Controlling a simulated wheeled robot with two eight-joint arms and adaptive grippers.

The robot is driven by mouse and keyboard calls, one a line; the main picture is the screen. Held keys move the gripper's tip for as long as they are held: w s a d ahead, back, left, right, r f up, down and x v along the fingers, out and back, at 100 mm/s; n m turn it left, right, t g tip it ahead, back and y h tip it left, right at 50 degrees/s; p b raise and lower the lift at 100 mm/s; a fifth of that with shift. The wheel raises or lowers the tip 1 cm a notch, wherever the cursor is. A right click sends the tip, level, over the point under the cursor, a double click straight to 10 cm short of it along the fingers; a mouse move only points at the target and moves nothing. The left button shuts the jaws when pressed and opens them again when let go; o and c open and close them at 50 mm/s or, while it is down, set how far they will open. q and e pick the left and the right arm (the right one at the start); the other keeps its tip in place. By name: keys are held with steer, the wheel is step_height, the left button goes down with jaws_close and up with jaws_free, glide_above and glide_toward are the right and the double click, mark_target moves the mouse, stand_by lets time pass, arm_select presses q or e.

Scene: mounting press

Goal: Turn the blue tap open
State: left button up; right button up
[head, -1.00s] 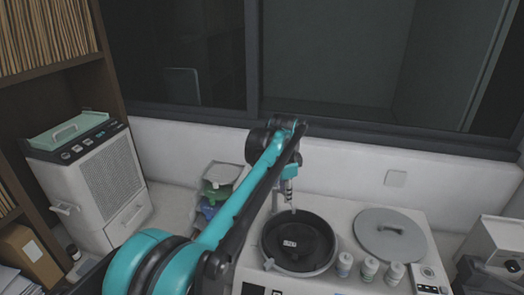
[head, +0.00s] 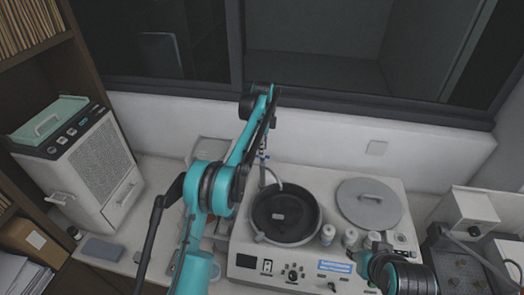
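The slim tap (head: 263,152) stands at the back left of the white press, with a pale curved spout over the dark round basin (head: 286,214). A little blue shows on its upright. My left arm reaches up from the bottom and bends over beside the tap. Its forearm covers the area left of the tap, and I cannot make out the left gripper's fingertips or whether they touch it. A teal and black part of my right arm shows at the lower right; no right fingers can be made out.
A grey round lid (head: 368,204) lies on the press, right of the basin. A box-shaped appliance (head: 85,165) stands at left by the shelf. Grey equipment (head: 466,214) stands at right. The window wall closes off the back.

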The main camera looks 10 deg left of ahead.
arm_select(q)
step_height(320, 180, down, 2)
steer(key=shift+w+f, duration=0.1)
steer(key=shift+f, duration=0.2)
jaws_close()
